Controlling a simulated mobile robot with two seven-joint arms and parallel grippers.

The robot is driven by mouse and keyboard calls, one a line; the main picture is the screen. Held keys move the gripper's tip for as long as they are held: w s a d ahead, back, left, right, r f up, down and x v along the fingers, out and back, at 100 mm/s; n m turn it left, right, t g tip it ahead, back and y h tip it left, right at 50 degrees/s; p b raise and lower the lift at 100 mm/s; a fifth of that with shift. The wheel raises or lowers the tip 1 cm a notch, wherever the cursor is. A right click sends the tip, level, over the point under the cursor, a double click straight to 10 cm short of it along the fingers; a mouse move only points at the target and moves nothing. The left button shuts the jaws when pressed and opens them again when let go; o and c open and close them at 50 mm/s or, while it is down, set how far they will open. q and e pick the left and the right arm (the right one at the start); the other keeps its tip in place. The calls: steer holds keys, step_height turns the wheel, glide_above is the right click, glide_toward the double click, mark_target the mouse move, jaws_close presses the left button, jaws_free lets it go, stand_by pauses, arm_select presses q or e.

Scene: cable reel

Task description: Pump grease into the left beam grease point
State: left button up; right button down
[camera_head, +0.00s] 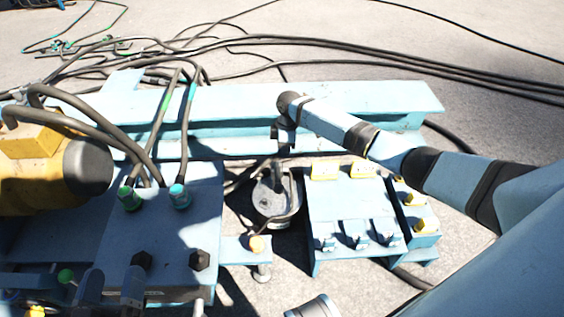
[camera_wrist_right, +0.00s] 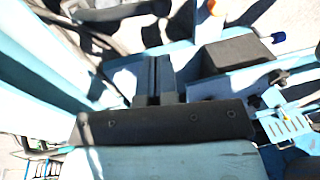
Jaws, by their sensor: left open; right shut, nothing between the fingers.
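A grey round canister (camera_head: 268,205) with a thin dark hose stands on the ground between the hose block and the valve box; it looks like the grease pump. The light blue beam (camera_head: 235,103) runs across behind it. I cannot make out a grease point on the beam. My right gripper (camera_head: 279,148) points down in front of the beam, just above the canister; whether it touches is unclear. In the right wrist view its dark fingers (camera_wrist_right: 161,62) are together, with nothing between them. My left gripper (camera_head: 111,292) is low at the left, partly lost among dark parts.
A blue block (camera_head: 165,235) with green-capped hose fittings stands left, beside a yellow motor (camera_head: 38,172). A blue valve box (camera_head: 345,205) with yellow labels stands right. Dark cables (camera_head: 350,45) cross the ground behind.

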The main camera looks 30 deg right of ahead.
mark_target(280, 186)
steer(key=f+b, duration=0.1)
steer(key=f, duration=0.3)
steer(key=s+a+f+b, duration=0.1)
steer(key=f+b, duration=0.1)
steer(key=f, duration=0.2)
steer(key=a+f+b, duration=0.1)
steer(key=f+b, duration=0.1)
steer(key=f, duration=0.2)
steer(key=shift+s+f, duration=0.15)
steer(key=shift+f, duration=0.1)
arm_select(q)
steer(key=shift+d+f+m+g+h, duration=0.15)
steer(key=shift+d+f+g+h, duration=0.1)
steer(key=shift+d+f, duration=0.25)
steer(key=shift+d+f+m+g+h, duration=0.15)
steer(key=shift+d+f+h, duration=0.1)
steer(key=shift+f, duration=0.3)
